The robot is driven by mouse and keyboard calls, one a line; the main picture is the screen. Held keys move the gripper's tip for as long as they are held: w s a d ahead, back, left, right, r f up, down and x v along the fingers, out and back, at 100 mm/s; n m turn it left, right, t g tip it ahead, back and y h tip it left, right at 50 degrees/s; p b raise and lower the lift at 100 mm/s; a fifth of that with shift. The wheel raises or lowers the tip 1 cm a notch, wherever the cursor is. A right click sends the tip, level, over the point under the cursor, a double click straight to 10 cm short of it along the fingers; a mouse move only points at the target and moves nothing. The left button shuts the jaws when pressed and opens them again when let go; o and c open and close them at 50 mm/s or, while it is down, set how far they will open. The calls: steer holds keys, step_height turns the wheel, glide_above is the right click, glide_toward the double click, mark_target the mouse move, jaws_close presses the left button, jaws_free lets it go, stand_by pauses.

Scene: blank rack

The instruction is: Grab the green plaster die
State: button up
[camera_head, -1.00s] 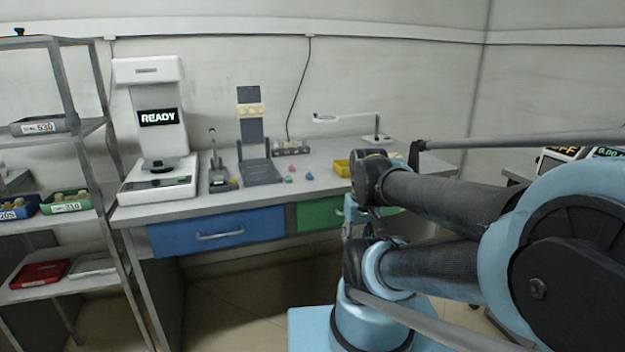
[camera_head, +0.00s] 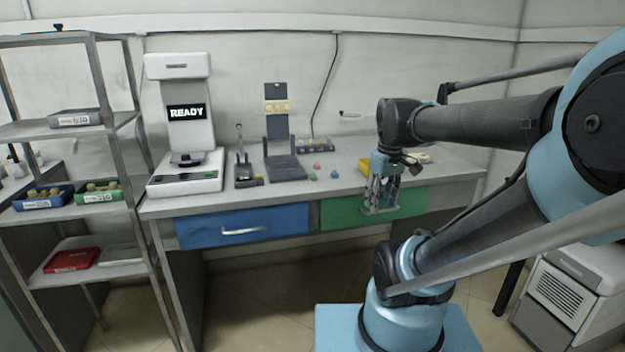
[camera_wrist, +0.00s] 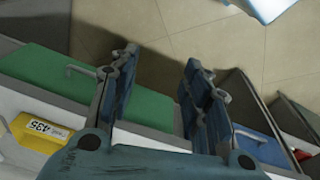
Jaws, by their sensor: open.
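The green die (camera_head: 312,177) is a small green piece on the grey workbench top, near its front edge. A pink piece (camera_head: 317,166) and a blue piece (camera_head: 334,173) lie close by it. My gripper (camera_head: 380,208) hangs to the right of the die, in front of the green drawer, pointing down. In the wrist view its two fingers (camera_wrist: 160,85) are apart with nothing between them, over the floor and drawer fronts. The die is not visible in the wrist view.
A grey stand (camera_head: 284,168) and a white READY machine (camera_head: 187,130) stand left of the die. A yellow bin (camera_head: 364,166) sits to its right; it also shows in the wrist view (camera_wrist: 37,133). Blue (camera_head: 243,227) and green (camera_head: 345,212) drawers front the bench. A shelf (camera_head: 70,214) stands far left.

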steer(key=w+a+r+n, duration=0.8)
steer(key=w+r, duration=0.3)
steer(key=w, duration=0.3)
step_height(320, 180, up, 3)
steer(key=n+g, duration=0.2)
steer(key=n, duration=0.6)
glide_above(316, 175)
steer(key=f, duration=1.6)
steer(key=shift+w+f, duration=0.2)
steer(key=shift+f, duration=0.05)
steer(key=c, duration=0.9)
